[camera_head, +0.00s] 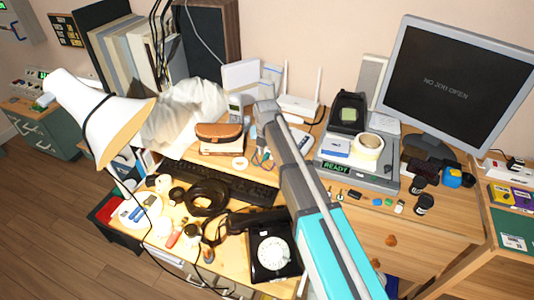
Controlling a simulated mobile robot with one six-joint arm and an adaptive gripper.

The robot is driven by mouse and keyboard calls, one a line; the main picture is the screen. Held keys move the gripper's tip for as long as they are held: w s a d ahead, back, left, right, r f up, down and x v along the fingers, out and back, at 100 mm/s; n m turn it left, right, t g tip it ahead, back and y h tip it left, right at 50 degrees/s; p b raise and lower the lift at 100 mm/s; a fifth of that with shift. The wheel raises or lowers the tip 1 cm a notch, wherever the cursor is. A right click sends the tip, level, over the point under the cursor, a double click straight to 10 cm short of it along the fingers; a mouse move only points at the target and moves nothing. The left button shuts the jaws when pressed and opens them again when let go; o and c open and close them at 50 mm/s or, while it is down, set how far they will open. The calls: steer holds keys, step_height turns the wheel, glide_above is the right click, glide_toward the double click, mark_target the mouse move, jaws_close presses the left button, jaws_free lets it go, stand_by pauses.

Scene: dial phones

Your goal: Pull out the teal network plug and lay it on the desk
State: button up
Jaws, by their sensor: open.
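I cannot make out the teal network plug in this view; it is too small or hidden behind my arm. A white router (298,106) with upright antennas stands at the back of the desk (418,222). Thin cables (263,157) hang or lie just left of my forearm, below the router's level. My arm reaches from the bottom right up to the back of the desk. My gripper (265,92) is at its far end, small and seen from behind, left of the router. It is open, and I see nothing held in it.
A black dial phone (273,251) is at the front, with a keyboard (218,182) behind it. A white lamp (97,118) and a clear plastic bag (184,115) crowd the left. A monitor (455,78) and a grey device reading READY (358,170) are right. Little desk is bare.

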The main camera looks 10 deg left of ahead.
steer(key=shift+f, duration=0.5)
jaws_close()
steer(key=shift+s+a, duration=0.2)
steer(key=shift+s, duration=0.4)
steer(key=shift+s+a, duration=0.2)
steer(key=shift+s, duration=0.35)
stand_by(0.6)
steer(key=shift+r, duration=0.2)
steer(key=shift+r+p, duration=1.8)
steer(key=shift+r, duration=0.05)
